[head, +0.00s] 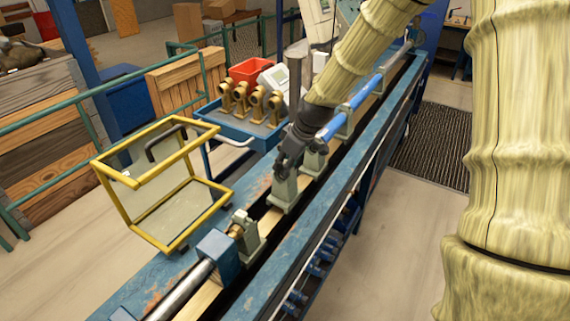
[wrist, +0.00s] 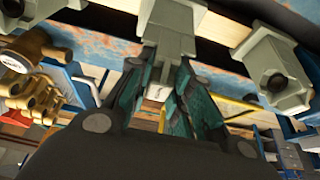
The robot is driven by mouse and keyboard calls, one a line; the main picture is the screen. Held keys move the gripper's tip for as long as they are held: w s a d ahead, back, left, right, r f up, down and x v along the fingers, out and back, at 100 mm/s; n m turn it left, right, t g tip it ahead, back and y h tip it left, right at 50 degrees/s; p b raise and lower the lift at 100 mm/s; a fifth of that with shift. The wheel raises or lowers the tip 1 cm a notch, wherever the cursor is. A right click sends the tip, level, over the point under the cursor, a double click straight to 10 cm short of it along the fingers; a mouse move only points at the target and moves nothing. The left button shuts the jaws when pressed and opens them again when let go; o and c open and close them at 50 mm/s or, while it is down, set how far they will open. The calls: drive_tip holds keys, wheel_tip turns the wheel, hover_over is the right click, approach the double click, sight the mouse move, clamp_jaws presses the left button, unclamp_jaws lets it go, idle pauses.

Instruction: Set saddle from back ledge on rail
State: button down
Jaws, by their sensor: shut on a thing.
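My gripper (head: 288,160) is shut on a grey-green saddle (head: 284,191), gripping its narrow upper part from above. In the wrist view the two dark teal fingertips (wrist: 166,92) close around the saddle (wrist: 168,28), whose wider base points to the top of the picture. The saddle's base is at the rail (head: 262,219) of the long blue bench; I cannot tell whether it is seated or just above. Other saddles stand along the rail, one nearer (head: 250,243) and one just beyond the gripper (head: 314,162).
A yellow-framed guard (head: 127,180) stands open at the bench's left. Several brass meters (head: 250,104) stand on a blue tray behind. A blue pipe (head: 350,104) lies along the far rail, and a steel pipe (head: 183,287) with a blue block lies at the near end.

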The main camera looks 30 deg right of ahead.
drive_tip(key=shift+f, duration=0.35)
idle(0.3)
drive_tip(key=shift+f+b, duration=0.35)
drive_tip(key=shift+f, duration=0.6)
idle(0.9)
drive_tip(key=c, duration=1.2)
unclamp_jaws()
drive_tip(key=shift+r+p, duration=3.35)
drive_tip(key=shift+r, duration=1.15)
